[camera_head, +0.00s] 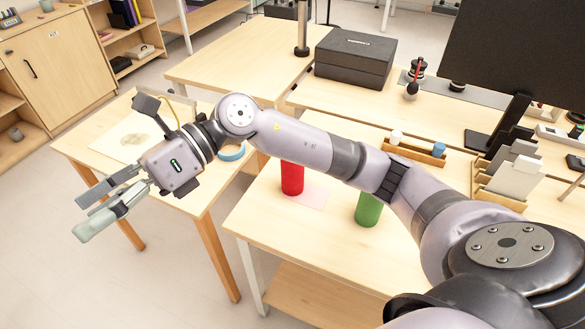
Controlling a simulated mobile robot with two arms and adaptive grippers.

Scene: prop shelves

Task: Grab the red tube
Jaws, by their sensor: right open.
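The red tube (292,180) stands upright on the near wooden table, partly hidden at the top by my right arm. A green tube (368,209) stands to its right on the same table. My right gripper (88,217) is at the far left of the picture, well away from the red tube and beyond the table's left edge. It is open and empty, its fingers pointing to the lower left. My left gripper is not in view.
A pink sheet (313,196) lies beside the red tube. A wooden tray (413,152) with small items, a card holder (500,200), a black box (355,60) and a dark monitor (520,45) stand behind. A side table (75,150) is at left.

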